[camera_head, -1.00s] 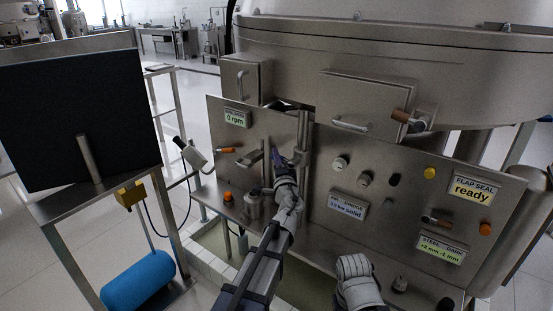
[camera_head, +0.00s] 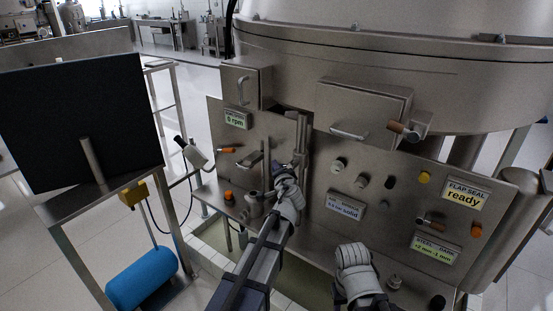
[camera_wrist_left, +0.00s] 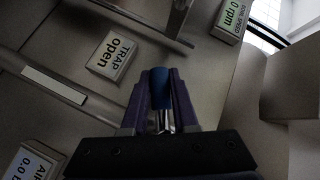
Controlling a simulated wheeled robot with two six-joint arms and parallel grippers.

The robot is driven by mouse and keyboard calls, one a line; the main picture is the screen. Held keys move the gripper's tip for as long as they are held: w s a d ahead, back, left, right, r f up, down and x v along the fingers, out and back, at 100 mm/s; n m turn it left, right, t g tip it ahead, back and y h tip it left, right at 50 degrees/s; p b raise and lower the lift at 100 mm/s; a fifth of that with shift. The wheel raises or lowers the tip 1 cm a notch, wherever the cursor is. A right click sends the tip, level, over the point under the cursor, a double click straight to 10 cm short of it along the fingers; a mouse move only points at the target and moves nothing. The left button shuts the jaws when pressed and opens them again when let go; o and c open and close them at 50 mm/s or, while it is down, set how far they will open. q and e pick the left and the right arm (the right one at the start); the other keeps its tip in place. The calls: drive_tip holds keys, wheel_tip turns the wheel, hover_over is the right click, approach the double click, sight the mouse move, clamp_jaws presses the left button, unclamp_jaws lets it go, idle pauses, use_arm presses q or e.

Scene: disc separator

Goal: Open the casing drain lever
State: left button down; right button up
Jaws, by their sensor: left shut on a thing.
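A lever with a blue grip (camera_wrist_left: 160,86) and a bright metal stem shows in the left wrist view. My left gripper (camera_wrist_left: 160,98) is shut on it, with a dark finger on each side. No label on this lever can be read, so I cannot confirm it as the casing drain lever. A label beside it (camera_wrist_left: 112,56) reads "TRAP open". In the head view my left gripper (camera_head: 285,176) is at the panel, beside the vertical pipe (camera_head: 301,150); it hides the lever there. My right arm stands low at the centre, its fingers out of sight.
The steel panel (camera_head: 330,225) carries several knobs, an orange-tipped lever (camera_head: 225,150) and a "FLAP SEAL ready" display (camera_head: 467,195). A box with a handle (camera_head: 365,110) juts out above. A dark screen on a stand (camera_head: 75,122) and a blue cylinder (camera_head: 142,278) are at the left.

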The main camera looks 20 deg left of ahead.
use_arm(q)
drive_tip(key=n+g+h+p, duration=0.1)
drive_tip(key=d+f+n+h+p, duration=0.1)
drive_tip(key=shift+s+g+p, duration=0.2)
drive_tip(key=shift+g+p, duration=0.2)
drive_tip(key=shift+s+d+f+n+g+h+p, duration=0.3)
drive_tip(key=shift+d+n+g+h+p, duration=0.35)
drive_tip(key=shift+h, duration=0.35)
drive_tip(key=shift+s+d+f+n+g+h+p, duration=0.25)
drive_tip(key=shift+d+f+n+g+h+p, duration=0.35)
drive_tip(key=shift+h, duration=0.4)
drive_tip(key=shift+s+d+f+n+g+h+p, duration=0.25)
drive_tip(key=shift+d+n+g+h+p, duration=0.25)
drive_tip(key=shift+d+h+p, duration=0.4)
drive_tip(key=c, duration=0.7)
unclamp_jaws()
drive_tip(key=shift+a+r, duration=0.1)
drive_tip(key=p+v, duration=0.5)
drive_tip(key=v, duration=0.2)
drive_tip(key=shift+s+a+r, duration=0.1)
drive_tip(key=shift+s+r, duration=0.15)
drive_tip(key=shift+s, duration=0.05)
